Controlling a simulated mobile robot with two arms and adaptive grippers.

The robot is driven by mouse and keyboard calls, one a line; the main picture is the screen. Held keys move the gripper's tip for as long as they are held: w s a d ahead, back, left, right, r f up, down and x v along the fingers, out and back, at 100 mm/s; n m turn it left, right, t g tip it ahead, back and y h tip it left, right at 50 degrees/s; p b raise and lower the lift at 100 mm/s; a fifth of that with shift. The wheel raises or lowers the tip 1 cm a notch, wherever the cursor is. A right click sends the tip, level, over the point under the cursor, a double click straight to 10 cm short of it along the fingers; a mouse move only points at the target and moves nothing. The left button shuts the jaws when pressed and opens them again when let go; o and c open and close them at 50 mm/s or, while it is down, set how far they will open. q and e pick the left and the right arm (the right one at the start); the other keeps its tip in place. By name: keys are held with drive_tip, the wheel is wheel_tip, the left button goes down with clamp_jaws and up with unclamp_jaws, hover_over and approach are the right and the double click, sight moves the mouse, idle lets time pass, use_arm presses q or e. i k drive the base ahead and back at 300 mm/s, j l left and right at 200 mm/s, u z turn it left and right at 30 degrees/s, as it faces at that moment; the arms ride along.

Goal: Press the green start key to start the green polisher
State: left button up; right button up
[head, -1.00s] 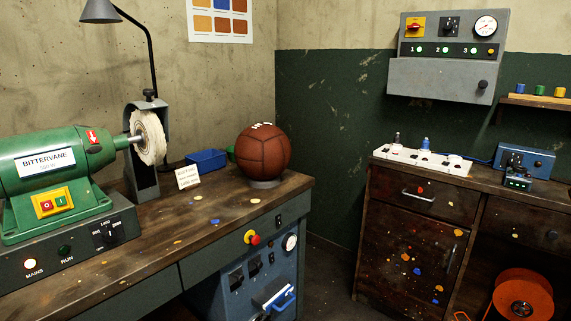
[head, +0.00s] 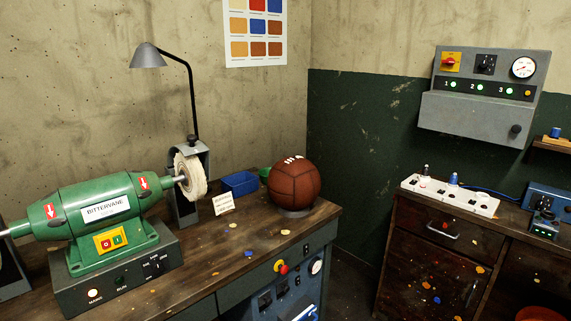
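The green polisher (head: 75,218), labelled BITTERVANE, stands on a dark grey base (head: 140,278) on the workbench at the left. Its yellow switch plate (head: 97,238) carries a red key (head: 106,244) and the green start key (head: 117,240), on the right of the pair. On the base, the MAINS lamp (head: 93,293) glows and the RUN lamp (head: 121,281) looks dark. A white buffing wheel (head: 191,177) sits on the shaft at the right. Neither of my grippers is in view.
A brown leather ball (head: 294,184) rests on a stand at the bench's right end. A blue tray (head: 239,184), a small card (head: 223,204) and a desk lamp (head: 148,57) are behind. Floor shows between the bench and the right-hand cabinet (head: 430,255).

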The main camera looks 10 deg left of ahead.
sight(117, 240)
drive_tip(key=u, duration=1.3)
